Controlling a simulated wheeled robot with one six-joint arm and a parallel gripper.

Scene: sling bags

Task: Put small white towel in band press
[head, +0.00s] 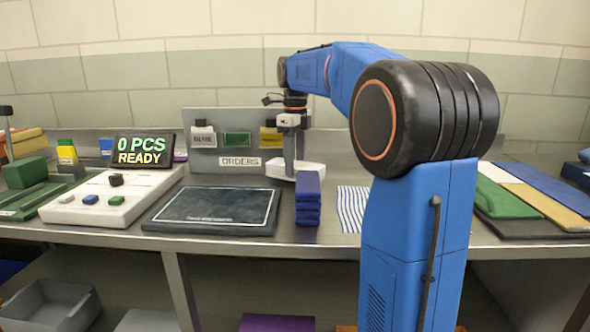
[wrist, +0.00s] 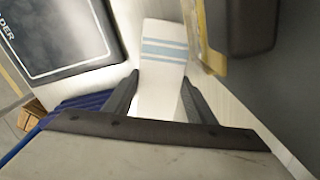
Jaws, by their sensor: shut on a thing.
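My gripper (wrist: 160,100) is shut on the small white towel (wrist: 163,75), which has blue stripes across its far part. The towel lies between the two dark fingers in the wrist view and sticks out beyond them. In the head view my arm reaches over the back of the bench, with its end in front of the ORDERS board (head: 239,162); the fingertips are hard to make out there. A green device with a black-topped lever (head: 27,188) stands at the far left; I cannot tell for sure whether it is the band press.
A dark folding board (head: 213,211) lies left of a blue folded stack (head: 308,198). A white console (head: 110,200) with a "0 PCS READY" display (head: 143,150) stands further left. A striped cloth (head: 352,206) lies right of the stack. My arm hides part of the bench.

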